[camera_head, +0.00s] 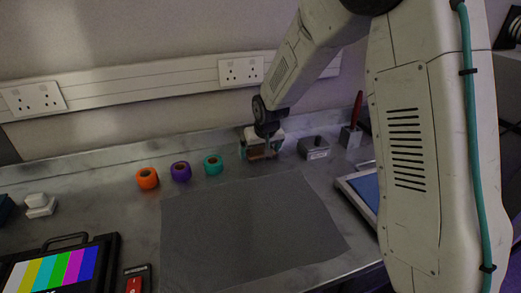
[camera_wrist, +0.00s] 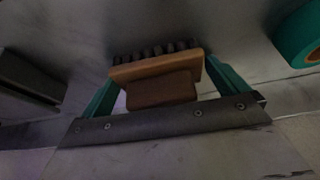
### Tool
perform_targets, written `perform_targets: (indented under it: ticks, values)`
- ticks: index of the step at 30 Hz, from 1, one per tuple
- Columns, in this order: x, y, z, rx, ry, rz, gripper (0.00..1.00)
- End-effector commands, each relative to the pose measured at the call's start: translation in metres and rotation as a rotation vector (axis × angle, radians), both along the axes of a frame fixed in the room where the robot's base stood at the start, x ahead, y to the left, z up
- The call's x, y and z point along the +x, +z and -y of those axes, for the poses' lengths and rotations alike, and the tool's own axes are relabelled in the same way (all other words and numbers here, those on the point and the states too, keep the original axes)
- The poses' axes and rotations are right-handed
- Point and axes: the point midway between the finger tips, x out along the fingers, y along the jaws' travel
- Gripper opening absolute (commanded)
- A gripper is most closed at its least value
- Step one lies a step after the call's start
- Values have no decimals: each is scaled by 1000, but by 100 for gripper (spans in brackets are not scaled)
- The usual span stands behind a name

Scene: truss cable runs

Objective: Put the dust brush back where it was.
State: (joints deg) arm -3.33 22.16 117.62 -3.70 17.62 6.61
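The dust brush (camera_wrist: 155,70) is a brown wooden block with a raised grip and a row of dark bristles, in the middle of the wrist view. My gripper (camera_wrist: 160,77) has its two teal fingers at the two ends of the block, seemingly touching both, so it looks shut on the brush. In the head view my gripper (camera_head: 262,150) is low at the back of the worktop, with the brown brush (camera_head: 264,154) partly hidden by it. I cannot tell whether the brush touches the worktop.
Orange (camera_head: 147,179), purple (camera_head: 181,172) and teal (camera_head: 213,165) tape rolls stand left of my gripper. A grey metal box (camera_head: 314,148) and a holder with a red-handled tool (camera_head: 355,115) are right. The grey mat (camera_head: 245,230) is clear; a colour-bar case (camera_head: 55,270) lies front left.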

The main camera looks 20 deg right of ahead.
Motion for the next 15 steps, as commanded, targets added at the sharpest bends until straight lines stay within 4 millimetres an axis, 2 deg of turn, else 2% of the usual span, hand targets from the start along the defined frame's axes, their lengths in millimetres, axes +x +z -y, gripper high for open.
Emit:
perform_targets:
  ticks: [5,8,15]
  values:
    - [0,2,0,0,-1,-1,100]
    - [-3,10,0,0,-1,0,100]
    - [-21,55,0,1,-2,4,100]
